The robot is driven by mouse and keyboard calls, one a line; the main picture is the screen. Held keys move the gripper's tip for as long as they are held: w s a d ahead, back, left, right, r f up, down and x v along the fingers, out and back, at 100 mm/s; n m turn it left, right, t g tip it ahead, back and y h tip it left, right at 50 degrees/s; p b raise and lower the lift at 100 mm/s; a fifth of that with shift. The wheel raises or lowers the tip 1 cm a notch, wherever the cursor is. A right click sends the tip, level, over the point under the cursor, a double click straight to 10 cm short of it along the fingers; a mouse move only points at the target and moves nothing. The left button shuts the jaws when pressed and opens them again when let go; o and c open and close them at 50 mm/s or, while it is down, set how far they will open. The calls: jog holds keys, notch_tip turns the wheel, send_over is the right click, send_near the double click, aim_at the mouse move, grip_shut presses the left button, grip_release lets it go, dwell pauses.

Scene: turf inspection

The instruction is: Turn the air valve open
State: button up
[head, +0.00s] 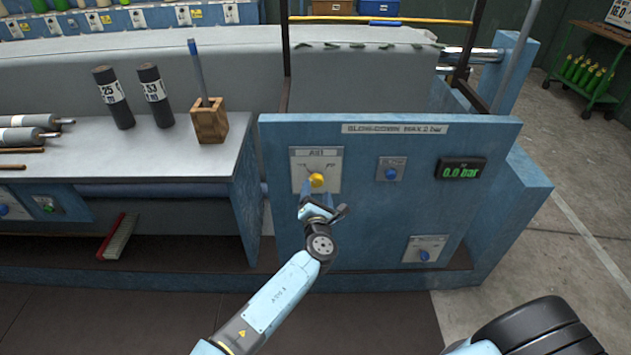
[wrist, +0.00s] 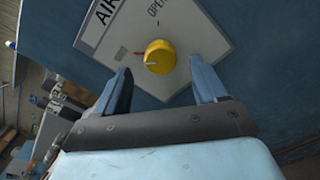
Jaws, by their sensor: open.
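The air valve is a round yellow knob (head: 317,180) on a light plate (head: 303,160) on the front of a blue panel. In the wrist view the yellow knob (wrist: 159,57) sits ahead of my fingers, and its plate (wrist: 199,30) carries the words AIR and OPEN. A small red mark shows at the knob's left. My gripper (head: 318,195) is just in front of the knob. In the wrist view my gripper (wrist: 160,85) is open, one finger on each side below the knob, with nothing between them. Whether a finger touches the knob cannot be told.
The blue panel (head: 365,225) also holds a display (head: 461,169) reading 0.0 bar and two blue knobs, one at upper middle (head: 391,174) and one lower right (head: 424,255). A grey bench (head: 180,150) with dark cylinders and a wooden holder (head: 209,121) stands left.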

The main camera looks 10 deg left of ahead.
aim_at(316, 183)
jog(key=shift+x, duration=2.6)
jog(key=shift+c, duration=0.3)
